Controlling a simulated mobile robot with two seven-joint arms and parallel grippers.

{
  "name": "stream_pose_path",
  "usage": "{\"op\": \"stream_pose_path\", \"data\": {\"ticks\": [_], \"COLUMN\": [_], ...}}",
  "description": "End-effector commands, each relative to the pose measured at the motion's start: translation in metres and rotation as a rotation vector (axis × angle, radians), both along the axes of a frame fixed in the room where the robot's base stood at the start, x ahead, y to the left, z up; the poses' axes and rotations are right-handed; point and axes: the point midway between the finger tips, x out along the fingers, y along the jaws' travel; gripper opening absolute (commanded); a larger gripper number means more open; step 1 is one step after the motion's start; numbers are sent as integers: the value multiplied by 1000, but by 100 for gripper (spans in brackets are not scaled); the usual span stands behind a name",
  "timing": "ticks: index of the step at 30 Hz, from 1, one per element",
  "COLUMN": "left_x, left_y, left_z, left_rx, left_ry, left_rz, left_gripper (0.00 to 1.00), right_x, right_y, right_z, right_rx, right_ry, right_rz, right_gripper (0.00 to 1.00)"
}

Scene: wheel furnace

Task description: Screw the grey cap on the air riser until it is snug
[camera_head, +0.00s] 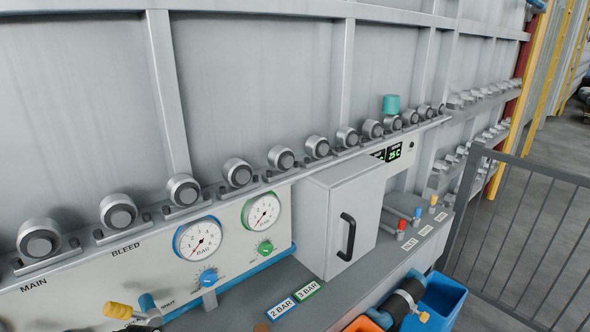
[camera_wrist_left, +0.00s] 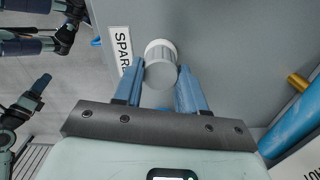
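A grey ribbed cap (camera_wrist_left: 160,74) with a paler band stands between the blue fingers of my left gripper (camera_wrist_left: 160,82) in the left wrist view. One finger lies close along each side, with no clear gap, so they appear closed on it. A grey surface with a partly hidden label reading "SPAR" (camera_wrist_left: 122,52) is behind it. The head view shows neither gripper nor the grey cap. I cannot identify the air riser for certain; a short blue stub (camera_head: 148,302) stands beside a yellow handle (camera_head: 118,311) at the lower left.
A grey cabinet (camera_head: 335,220) with a black handle juts out beside two gauges (camera_head: 198,239). Pipes with red, blue and yellow ends project at right. A blue bin (camera_head: 445,300) and railing (camera_head: 520,220) stand at lower right. A blue pipe (camera_wrist_left: 292,128) runs right of my left gripper.

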Motion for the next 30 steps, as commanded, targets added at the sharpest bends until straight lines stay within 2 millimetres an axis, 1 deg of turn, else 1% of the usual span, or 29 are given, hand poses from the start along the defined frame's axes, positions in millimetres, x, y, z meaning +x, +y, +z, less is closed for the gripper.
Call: {"op": "stream_pose_path", "data": {"ticks": [2,7,11,12,14,15,22,25,28,30], "left_x": [0,0,0,0,0,0,0,1,1,2], "left_y": [0,0,0,0,0,0,0,0,0,0], "left_z": [0,-1,0,0,0,0,0,4,16,28], "left_rx": [0,0,0,0,0,0,0,0,0,0], "left_ry": [0,1,1,1,1,1,1,-1,-3,-5], "left_rz": [17,206,221,221,220,220,219,218,219,219], "left_gripper": [0,0,0,47,66,70,70,70,70,70], "right_x": [-1,-5,-5,-5,-4,-4,-4,-4,-3,-2], "right_y": [0,0,0,0,0,0,0,0,0,0], "right_z": [-1,-7,-6,-6,-6,-6,-6,-6,-4,-3], "right_rx": [0,0,0,0,0,0,0,0,0,0], "right_ry": [1,6,6,6,6,6,4,4,3,2], "right_rz": [0,0,0,0,0,0,0,0,0,0], "right_gripper": [70,70,70,70,70,70,70,70,70,70]}}
